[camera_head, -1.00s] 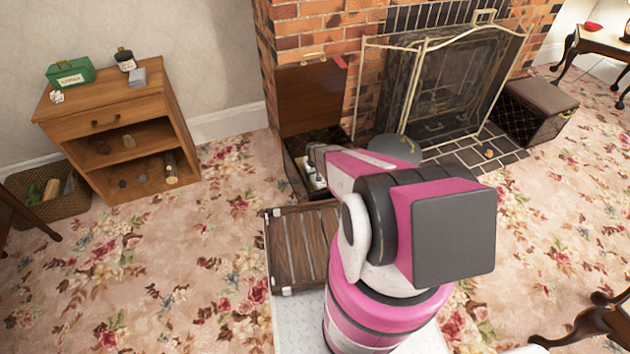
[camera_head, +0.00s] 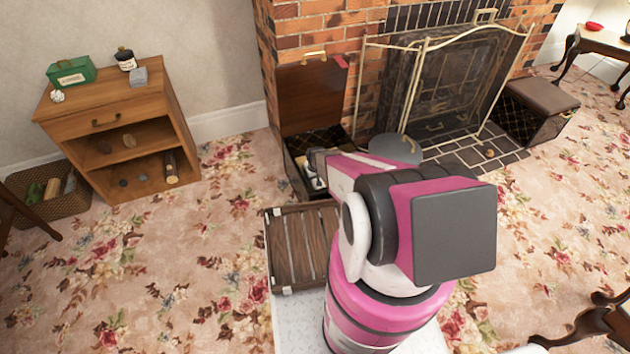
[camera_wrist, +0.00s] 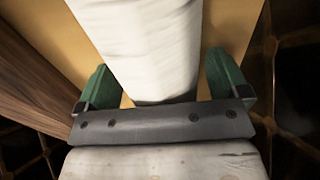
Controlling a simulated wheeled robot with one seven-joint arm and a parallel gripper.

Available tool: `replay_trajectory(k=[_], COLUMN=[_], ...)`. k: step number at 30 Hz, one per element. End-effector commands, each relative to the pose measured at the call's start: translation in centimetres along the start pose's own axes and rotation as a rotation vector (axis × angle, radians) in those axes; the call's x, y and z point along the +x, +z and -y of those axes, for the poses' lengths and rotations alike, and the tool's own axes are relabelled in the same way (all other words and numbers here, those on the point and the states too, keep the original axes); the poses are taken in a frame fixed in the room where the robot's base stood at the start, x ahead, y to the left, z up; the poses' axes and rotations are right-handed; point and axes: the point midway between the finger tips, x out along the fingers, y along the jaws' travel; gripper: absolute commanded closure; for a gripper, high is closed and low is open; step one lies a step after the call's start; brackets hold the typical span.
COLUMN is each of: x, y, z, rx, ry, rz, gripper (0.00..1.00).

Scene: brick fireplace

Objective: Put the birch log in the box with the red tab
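The box with the red tab (camera_head: 296,146) stands open left of the fireplace; its raised brown lid (camera_head: 308,100) carries the red tab (camera_head: 341,62). My gripper (camera_head: 316,184) reaches down into this box, partly hidden by my arm. In the wrist view, the green fingers (camera_wrist: 164,80) are spread wide on either side of a pale, whitish log (camera_wrist: 155,40), which appears to be the birch log. Thin gaps seem to show between log and fingers, though contact at the tips is hard to judge. The log's far end is out of frame.
A slatted wooden crate (camera_head: 300,245) is beside my base. A brass fire screen (camera_head: 430,85) fronts the fireplace. A wicker basket (camera_head: 60,203) stands left, a brown-topped box (camera_head: 540,95) right.

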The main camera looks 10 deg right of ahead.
Motion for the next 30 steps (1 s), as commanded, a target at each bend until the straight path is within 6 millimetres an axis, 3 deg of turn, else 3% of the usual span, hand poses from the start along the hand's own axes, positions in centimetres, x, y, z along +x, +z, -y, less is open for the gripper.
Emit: replay_trajectory(k=[8,21,30], x=[-1.7,-10.1,-13.1], y=[0.1,0.2,0.4], z=[0.0,0.0,0.1], rx=[0.000,0.000,0.003], ry=[0.000,0.000,0.000], rz=[-0.001,-0.001,-0.001], gripper=[0.07,0.07,0.07])
